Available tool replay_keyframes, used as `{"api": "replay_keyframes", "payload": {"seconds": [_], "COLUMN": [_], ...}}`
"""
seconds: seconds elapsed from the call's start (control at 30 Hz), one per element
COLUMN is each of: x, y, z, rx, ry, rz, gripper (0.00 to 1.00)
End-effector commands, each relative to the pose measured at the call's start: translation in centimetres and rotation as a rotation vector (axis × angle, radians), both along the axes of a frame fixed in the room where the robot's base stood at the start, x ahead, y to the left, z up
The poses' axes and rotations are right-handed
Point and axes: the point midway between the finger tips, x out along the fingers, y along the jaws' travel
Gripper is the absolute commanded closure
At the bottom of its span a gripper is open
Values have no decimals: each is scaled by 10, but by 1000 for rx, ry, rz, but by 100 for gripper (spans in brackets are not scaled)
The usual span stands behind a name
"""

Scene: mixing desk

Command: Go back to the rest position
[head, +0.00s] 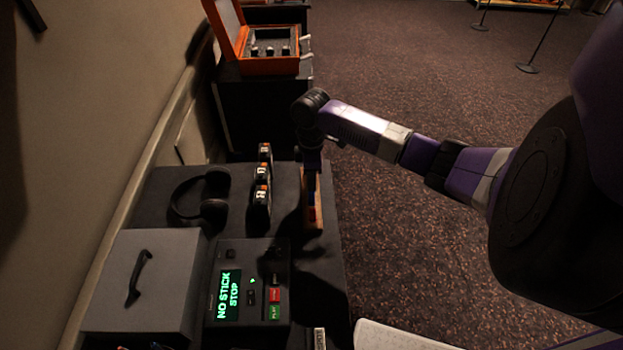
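My arm reaches in from the right side of the head view, and its wrist bends down over the right edge of the dark desk (150,190). My gripper (311,170) points down at the far end of a narrow wooden tray (316,222). The fingers are small and dark, so I cannot tell whether they are open or shut, or whether they touch the tray. Something dark and reddish shows inside the tray.
Several small orange-and-black units (262,190) stand in a row left of the tray. Headphones (200,195), a grey box (142,280) and a player (248,285) reading "NO STICK STOP" are on the desk. An open orange case (270,64) stands behind. Carpet (400,220) lies right.

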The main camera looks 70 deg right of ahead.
Motion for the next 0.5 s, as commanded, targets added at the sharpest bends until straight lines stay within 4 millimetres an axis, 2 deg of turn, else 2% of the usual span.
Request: {"api": "replay_keyframes", "payload": {"seconds": [0.3, 0.5], "x": [1, 1], "y": [-1, 0], "z": [46, 69], "rx": [-2, -1], "ry": [-2, -1], "rz": [1, 1], "gripper": [68, 68]}}
